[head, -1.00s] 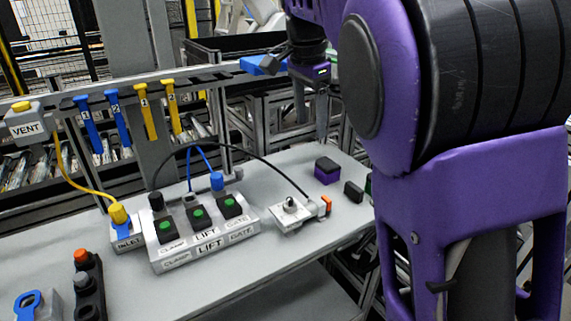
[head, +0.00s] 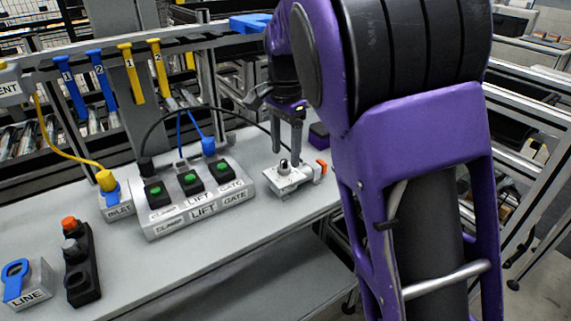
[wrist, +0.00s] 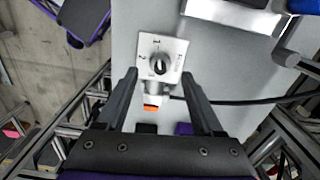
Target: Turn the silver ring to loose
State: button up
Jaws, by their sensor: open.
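The silver ring (head: 284,170) sits around a dark centre post on a small pale plate (head: 299,182) at the right part of the bench. In the wrist view the ring (wrist: 154,66) lies on the plate (wrist: 175,46), which carries small printed marks. My gripper (head: 287,150) is open and points down just above the ring, apart from it as far as I can tell. In the wrist view its two fingers (wrist: 160,74) are spread, with the ring a little beyond their tips. Which mark the ring points to is too small to tell.
An orange-tipped part (head: 321,167) juts from the plate's side, and a black cable runs to it. The CLAMP, LIFT, GATE box (head: 200,215) stands to the left. A dark block with purple sides (head: 318,136) lies close behind my gripper. Bare bench lies in front.

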aim_at(285, 160)
jog(key=shift+f, duration=1.55)
grip_shut()
